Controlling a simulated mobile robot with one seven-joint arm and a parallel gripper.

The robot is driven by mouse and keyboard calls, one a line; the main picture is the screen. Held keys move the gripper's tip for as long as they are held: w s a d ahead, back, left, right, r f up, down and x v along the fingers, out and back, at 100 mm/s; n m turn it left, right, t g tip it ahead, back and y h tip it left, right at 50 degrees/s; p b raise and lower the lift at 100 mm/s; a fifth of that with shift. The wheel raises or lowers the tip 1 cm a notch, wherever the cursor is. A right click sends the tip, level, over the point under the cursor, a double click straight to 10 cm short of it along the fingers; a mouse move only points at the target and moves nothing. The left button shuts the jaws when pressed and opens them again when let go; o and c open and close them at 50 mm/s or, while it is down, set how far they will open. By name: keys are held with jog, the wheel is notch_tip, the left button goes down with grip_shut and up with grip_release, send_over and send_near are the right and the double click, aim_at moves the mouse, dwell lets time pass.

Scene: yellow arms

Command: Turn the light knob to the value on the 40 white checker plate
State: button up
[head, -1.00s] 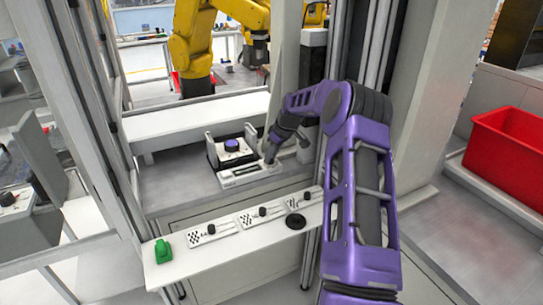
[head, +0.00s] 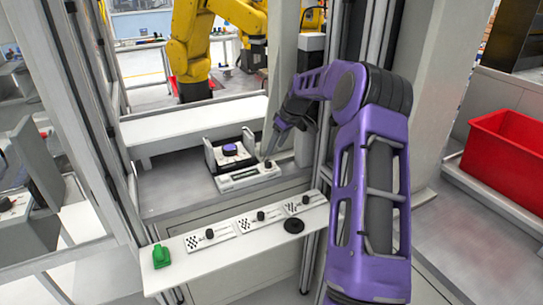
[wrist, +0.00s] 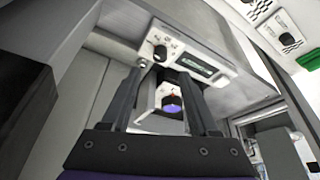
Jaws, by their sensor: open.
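A white control box (head: 247,178) with a small display and a black knob (head: 267,163) at its right end stands on the grey bench. In the wrist view its display (wrist: 195,64) and black knob (wrist: 160,53) show upside down. My gripper (wrist: 164,70) is open and empty, with its fingertips close to this knob. I cannot tell whether they touch it. In the head view my gripper (head: 268,153) is small beside the knob. Checker plates with black knobs, left (head: 199,243), middle (head: 248,224) and right (head: 292,209), lie on the white shelf. Their numbers are unreadable.
A black-and-white unit with a blue-topped knob (head: 230,150) stands behind the control box. A green object (head: 161,256) and a black disc (head: 293,225) are on the shelf. A grey post stands close right of my arm. A red bin (head: 507,150) is far right.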

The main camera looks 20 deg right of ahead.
jog(key=v, duration=0.9)
jog(key=shift+r, duration=0.3)
